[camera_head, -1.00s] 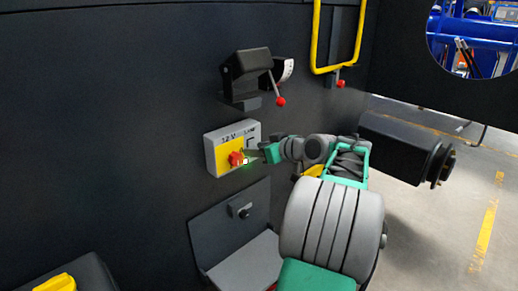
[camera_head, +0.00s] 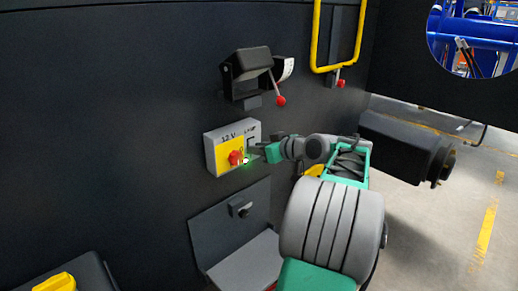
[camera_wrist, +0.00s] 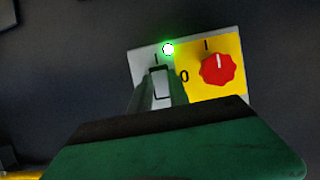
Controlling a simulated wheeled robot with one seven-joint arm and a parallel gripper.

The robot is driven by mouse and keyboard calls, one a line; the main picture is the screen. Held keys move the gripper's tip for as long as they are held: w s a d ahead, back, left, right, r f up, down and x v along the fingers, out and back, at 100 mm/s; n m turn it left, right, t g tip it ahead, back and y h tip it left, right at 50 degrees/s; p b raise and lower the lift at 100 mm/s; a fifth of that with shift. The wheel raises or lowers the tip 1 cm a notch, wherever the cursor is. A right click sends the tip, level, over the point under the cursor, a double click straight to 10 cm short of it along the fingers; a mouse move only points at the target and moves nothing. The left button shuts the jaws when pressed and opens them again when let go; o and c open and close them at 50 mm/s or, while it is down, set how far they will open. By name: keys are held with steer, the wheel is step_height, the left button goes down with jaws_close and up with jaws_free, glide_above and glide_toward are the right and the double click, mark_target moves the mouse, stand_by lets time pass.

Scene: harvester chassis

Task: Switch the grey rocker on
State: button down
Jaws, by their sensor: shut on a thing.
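The grey rocker (camera_wrist: 160,82) sits in a dark frame on the light part of a switch panel (camera_wrist: 146,58), which also shows in the head view (camera_head: 210,155). My gripper (camera_wrist: 161,98) is at the rocker, one finger on each side, and is shut on it. Its fingers and green body cover the rocker's lower part, so its tilt is hard to tell. In the head view my gripper (camera_head: 257,150) reaches the panel from the right. A small lamp (camera_wrist: 168,48) above the rocker glows bright green.
A red knob (camera_wrist: 217,69) on a yellow plate sits right beside the rocker. Above the panel is a black lever unit (camera_head: 246,72) with a red-tipped lever. A grey bracket (camera_head: 217,227) stands below, and a black cylinder (camera_head: 405,145) sticks out at right.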

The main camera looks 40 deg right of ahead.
steer(key=t+b, duration=0.1)
steer(key=b, duration=0.2)
steer(key=t+b, duration=0.1)
steer(key=b, duration=0.2)
steer(key=shift+f+t+b, duration=0.3)
steer(key=shift+f+t, duration=0.1)
steer(key=c, duration=1.2)
jaws_free()
steer(key=shift+c, duration=0.2)
steer(key=s+r, duration=0.1)
steer(key=s, duration=0.6)
steer(key=shift+s+d, duration=0.15)
steer(key=shift+s, duration=0.2)
